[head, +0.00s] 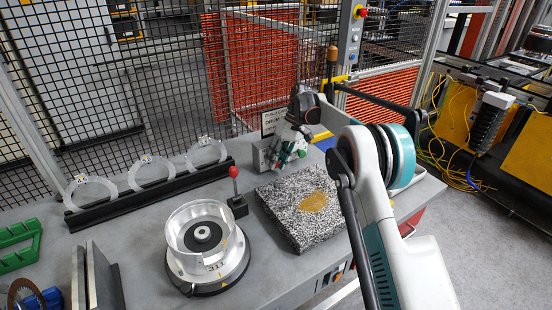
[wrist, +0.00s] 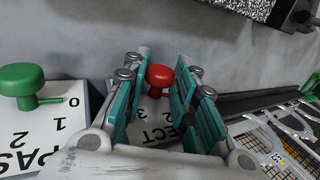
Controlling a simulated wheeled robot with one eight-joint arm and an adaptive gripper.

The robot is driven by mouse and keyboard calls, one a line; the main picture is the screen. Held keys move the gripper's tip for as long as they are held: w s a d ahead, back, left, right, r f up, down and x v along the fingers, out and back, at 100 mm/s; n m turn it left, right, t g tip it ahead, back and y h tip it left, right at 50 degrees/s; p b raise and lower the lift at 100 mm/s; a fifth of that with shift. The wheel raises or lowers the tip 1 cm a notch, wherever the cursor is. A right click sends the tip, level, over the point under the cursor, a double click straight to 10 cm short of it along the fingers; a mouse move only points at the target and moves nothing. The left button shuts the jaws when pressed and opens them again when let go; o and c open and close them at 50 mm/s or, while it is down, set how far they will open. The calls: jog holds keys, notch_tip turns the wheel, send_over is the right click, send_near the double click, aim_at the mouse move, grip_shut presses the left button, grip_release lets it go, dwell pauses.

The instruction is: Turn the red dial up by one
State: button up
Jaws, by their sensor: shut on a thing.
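The red dial (wrist: 160,76) is a round knob on a white plate lettered "...ECT", partly covered by my fingers. In the wrist view my gripper (wrist: 161,68) has one teal-padded finger on each side of the knob and is shut on it. In the head view my gripper (head: 285,152) is at a grey box (head: 262,157) at the bench's back, and the knob cannot be made out.
A speckled stone block (head: 285,222) with a yellowish patch lies in front of the box. A red-knobbed lever (head: 234,185) and a round metal fixture (head: 205,250) stand to the left. A black rack (head: 150,198) holds clear rings. Wire mesh fencing (head: 150,90) rises behind.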

jog(key=shift+g+y, duration=0.3)
jog(key=shift+y, duration=0.1)
jog(key=shift+d, duration=0.1)
jog(key=o, duration=1)
jog(key=shift+o, duration=0.2)
jog(key=shift+w, duration=0.1)
jog(key=v, duration=0.7)
jog(key=shift+r, duration=0.2)
jog(key=shift+d, duration=0.1)
